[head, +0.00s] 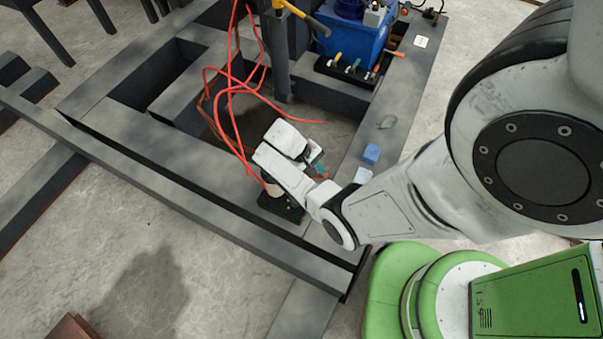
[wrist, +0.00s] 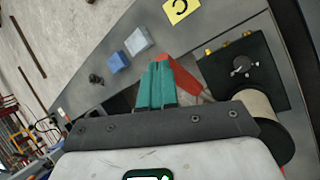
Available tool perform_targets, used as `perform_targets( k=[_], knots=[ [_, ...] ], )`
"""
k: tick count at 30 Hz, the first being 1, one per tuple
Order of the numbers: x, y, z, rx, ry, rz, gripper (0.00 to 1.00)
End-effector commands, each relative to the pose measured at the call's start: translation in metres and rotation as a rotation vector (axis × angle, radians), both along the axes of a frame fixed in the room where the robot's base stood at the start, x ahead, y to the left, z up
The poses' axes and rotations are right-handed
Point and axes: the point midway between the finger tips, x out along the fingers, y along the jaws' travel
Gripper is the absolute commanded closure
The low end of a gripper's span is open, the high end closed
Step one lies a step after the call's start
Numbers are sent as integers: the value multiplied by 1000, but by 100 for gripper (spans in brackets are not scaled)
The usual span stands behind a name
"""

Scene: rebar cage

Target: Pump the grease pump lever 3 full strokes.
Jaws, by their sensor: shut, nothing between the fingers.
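My gripper (head: 320,169) has teal fingers that are shut together and empty. In the wrist view the fingers (wrist: 156,85) point away over the frame. A black block with brass-coloured fittings (wrist: 243,65) and a beige cylinder stands just right of them and looks like the grease pump. In the head view its black base (head: 280,207) shows below my wrist, which hides most of it. A red bar (wrist: 187,75), perhaps the pump lever, runs beside and partly behind the fingers. I cannot tell whether they touch it.
Blue (head: 371,153) and white (head: 363,175) blocks lie on the grey frame beam. Red hoses (head: 232,90) loop left of my gripper. A blue unit (head: 352,42) with coloured handles stands at the back. A yellow label (wrist: 181,9) sits beyond the fingers.

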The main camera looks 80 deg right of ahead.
Motion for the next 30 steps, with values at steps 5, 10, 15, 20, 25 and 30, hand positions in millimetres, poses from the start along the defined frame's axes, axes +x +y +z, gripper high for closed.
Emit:
perform_targets(
  k=[5, 10, 15, 20, 25, 30],
  knots=[
    [-1, 0, -1, 0, 0, 0, 100],
    [-1, 0, -1, 0, 0, 0, 100],
    [-6, 2, -7, 1, 1, 0, 100],
    [-10, 3, -11, 1, 0, 1, 100],
    [-10, 3, -11, 1, 0, 1, 100],
    [-11, 3, -12, 1, 0, 1, 100]
  ],
)
